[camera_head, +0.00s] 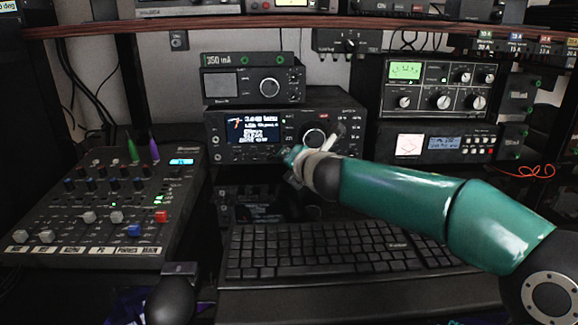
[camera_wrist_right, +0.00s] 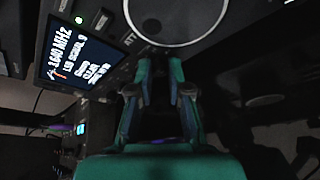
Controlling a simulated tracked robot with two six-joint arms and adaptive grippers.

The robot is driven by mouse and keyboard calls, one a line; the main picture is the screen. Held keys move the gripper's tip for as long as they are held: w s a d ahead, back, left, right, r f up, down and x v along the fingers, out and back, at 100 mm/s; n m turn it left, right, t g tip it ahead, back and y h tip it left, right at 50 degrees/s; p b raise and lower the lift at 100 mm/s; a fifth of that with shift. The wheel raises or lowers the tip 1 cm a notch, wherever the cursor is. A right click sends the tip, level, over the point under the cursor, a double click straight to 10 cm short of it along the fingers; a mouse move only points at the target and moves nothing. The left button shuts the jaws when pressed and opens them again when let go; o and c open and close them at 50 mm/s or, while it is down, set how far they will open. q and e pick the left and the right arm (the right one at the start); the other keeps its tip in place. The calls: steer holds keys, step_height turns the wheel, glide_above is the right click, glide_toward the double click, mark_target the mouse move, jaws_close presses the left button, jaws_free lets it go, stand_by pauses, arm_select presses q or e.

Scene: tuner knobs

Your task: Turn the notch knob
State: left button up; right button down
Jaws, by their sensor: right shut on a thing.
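The black radio (camera_head: 340,111) with a lit screen (camera_head: 252,128) stands at the middle back, and its large round dial (camera_head: 314,138) is right of the screen. My right gripper (camera_head: 293,156) is at the radio's front, below and left of that dial. In the right wrist view, my right gripper (camera_wrist_right: 161,68) has its fingertips at the panel just below the large dial (camera_wrist_right: 178,12). It is shut on a small knob, which the fingers mostly hide. I cannot read a notch label there. My left gripper is not in view.
A keyboard (camera_head: 300,258) lies below my right arm. A mixer panel (camera_head: 100,205) with several knobs is at the left. A smaller radio (camera_head: 225,84) sits on the main one, and more devices (camera_head: 432,85) stand at the right. A dark rounded object (camera_head: 172,302) is at the front.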

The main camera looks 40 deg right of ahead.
steer(key=shift+f, duration=0.25)
steer(key=c, duration=1.1)
jaws_free()
steer(key=shift+r, duration=0.15)
steer(key=shift+s, duration=0.1)
steer(key=v, duration=1.1)
steer(key=shift+s+a, duration=0.2)
steer(key=shift+s, duration=0.2)
